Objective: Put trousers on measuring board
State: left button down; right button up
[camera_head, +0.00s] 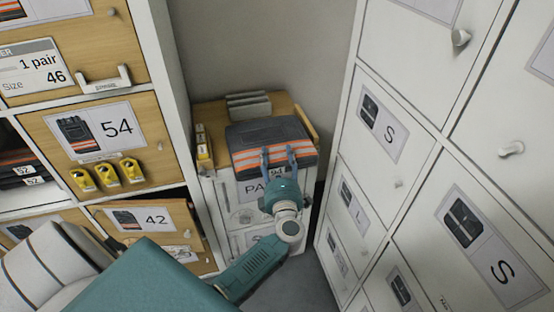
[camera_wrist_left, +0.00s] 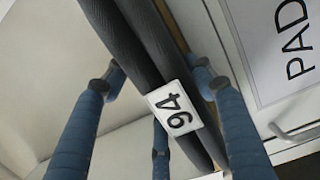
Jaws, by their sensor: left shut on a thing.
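Folded dark trousers with orange and pale stripes (camera_head: 272,134) are at the front of a low cabinet with a wooden top. My left gripper (camera_head: 279,156) is shut on their near edge. In the left wrist view, the dark folded edge of the trousers (camera_wrist_left: 150,45) runs between my blue fingers (camera_wrist_left: 158,82), with a white "94" label on it. A wooden board-like surface (camera_head: 284,104) shows behind the trousers, probably the measuring board. I cannot tell whether the trousers rest on it or hang just above. My right gripper is not in view.
Grey stacked items (camera_head: 248,104) stand at the back of the cabinet top, and small yellow items (camera_head: 203,150) at its left. Wooden drawers (camera_head: 100,128) with yellow tape measures stand left. White lockers (camera_head: 400,150) close in on the right.

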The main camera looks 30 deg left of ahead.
pick_arm(q)
jog(key=shift+r, duration=0.3)
jog(key=shift+f, duration=0.15)
jog(key=c, duration=0.9)
grip_release()
jog(key=shift+f, duration=0.2)
jog(key=shift+c, duration=0.2)
jog(key=shift+o, duration=1.4)
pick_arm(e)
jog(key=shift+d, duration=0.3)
pick_arm(q)
jog(key=shift+r, duration=0.3)
jog(key=p+v, duration=0.2)
jog(key=v, duration=1)
jog(key=shift+p, duration=0.4)
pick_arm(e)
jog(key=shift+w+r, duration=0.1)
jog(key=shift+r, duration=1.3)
